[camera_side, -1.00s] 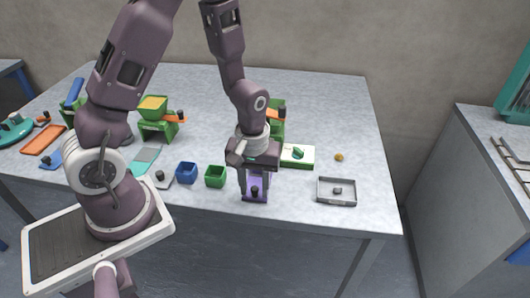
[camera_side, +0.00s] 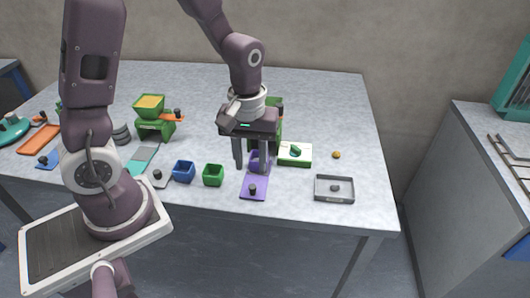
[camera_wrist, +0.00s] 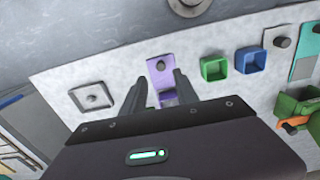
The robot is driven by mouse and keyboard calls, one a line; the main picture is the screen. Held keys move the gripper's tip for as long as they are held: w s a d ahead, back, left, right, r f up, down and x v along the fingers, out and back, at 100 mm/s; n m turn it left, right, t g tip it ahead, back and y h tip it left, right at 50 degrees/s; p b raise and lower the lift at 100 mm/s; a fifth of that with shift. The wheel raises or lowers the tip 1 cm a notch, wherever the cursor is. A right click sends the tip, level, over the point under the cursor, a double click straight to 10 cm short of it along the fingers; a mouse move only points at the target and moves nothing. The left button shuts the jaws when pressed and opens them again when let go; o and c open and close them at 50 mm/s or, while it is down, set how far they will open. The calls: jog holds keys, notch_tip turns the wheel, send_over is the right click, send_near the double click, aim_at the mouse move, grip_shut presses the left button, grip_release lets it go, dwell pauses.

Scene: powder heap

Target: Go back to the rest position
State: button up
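A flat purple plate (camera_side: 253,190) with a dark knob lies on the table in front of the gripper.
Blue (camera_side: 183,171) and green (camera_side: 213,174) cups stand left of the gripper. A green stand with a yellow-filled hopper (camera_side: 149,106) is behind them.

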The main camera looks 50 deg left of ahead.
jog(key=s+r+m+t, duration=0.2)
jog(key=s+r+m, duration=0.2)
jog(key=s+r, duration=0.2)
jog(key=s+d+r+m+t, duration=0.1)
jog(key=s+r+m+t, duration=0.2)
jog(key=s+r, duration=0.4)
notch_tip(320, 180, up, 4)
jog(key=shift+d+r+m+t, duration=0.1)
jog(key=shift+d+m+t, duration=0.15)
jog(key=shift+m, duration=0.65)
